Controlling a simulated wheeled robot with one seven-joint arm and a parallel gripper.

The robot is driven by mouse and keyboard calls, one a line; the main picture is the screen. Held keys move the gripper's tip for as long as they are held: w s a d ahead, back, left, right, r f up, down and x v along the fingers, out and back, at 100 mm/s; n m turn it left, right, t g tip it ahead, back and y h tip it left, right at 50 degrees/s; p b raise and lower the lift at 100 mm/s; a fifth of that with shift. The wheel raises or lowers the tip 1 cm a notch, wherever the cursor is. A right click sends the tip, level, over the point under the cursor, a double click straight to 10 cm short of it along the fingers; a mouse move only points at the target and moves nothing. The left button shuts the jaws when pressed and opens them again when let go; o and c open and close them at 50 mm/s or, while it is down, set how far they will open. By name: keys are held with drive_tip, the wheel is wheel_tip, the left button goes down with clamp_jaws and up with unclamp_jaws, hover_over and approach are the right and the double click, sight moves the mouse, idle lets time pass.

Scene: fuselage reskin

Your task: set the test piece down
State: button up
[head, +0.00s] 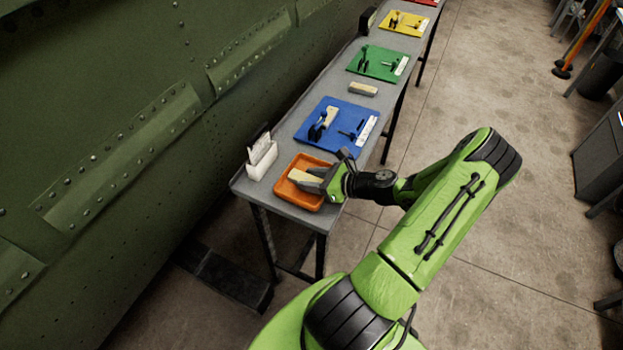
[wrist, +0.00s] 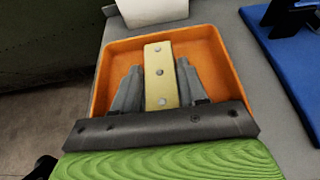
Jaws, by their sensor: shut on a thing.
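The test piece (wrist: 159,60) is a pale yellow bar with a row of grey rivets along it. My gripper (wrist: 158,82) is shut on it, one grey finger on each side. The piece is over or inside the orange tray (wrist: 118,55); I cannot tell whether it touches the tray floor. In the head view the test piece (head: 298,175) shows at the tip of my gripper (head: 312,181), within the outline of the orange tray (head: 302,203) at the near end of the bench. The fingers hide part of the piece there.
The grey bench (head: 283,130) runs away along the green fuselage (head: 110,110). A white holder (head: 260,160) stands left of the tray. A blue mat (head: 315,143) with tools lies behind it, then a loose pale block (head: 363,89) and a green mat (head: 372,72).

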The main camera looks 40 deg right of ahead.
drive_tip(key=o, duration=1.1)
drive_tip(key=shift+c, duration=0.2)
drive_tip(key=shift+s+d+r, duration=0.1)
drive_tip(key=shift+r, duration=0.05)
drive_tip(key=p+v, duration=0.2)
drive_tip(key=v, duration=1)
drive_tip(key=w+a+r+n+g+h, duration=0.1)
drive_tip(key=w+a+r+n+g, duration=0.1)
drive_tip(key=a+r+n+g, duration=0.55)
drive_tip(key=w+a+r+n+g+h, duration=0.1)
drive_tip(key=w+a+r+n+g, duration=0.15)
drive_tip(key=a+n, duration=0.85)
drive_tip(key=s+a+r+n+t+h, duration=0.2)
drive_tip(key=s+a+r+n+t, duration=0.1)
drive_tip(key=s+a+r+n, duration=0.5)
wheel_tip(320, 180, up, 3)
drive_tip(key=s+n, duration=0.1)
drive_tip(key=n, duration=0.4)
drive_tip(key=shift+s+a+r+h, duration=0.15)
drive_tip(key=shift+s+a+h, duration=0.1)
drive_tip(key=shift+s+h, duration=0.05)
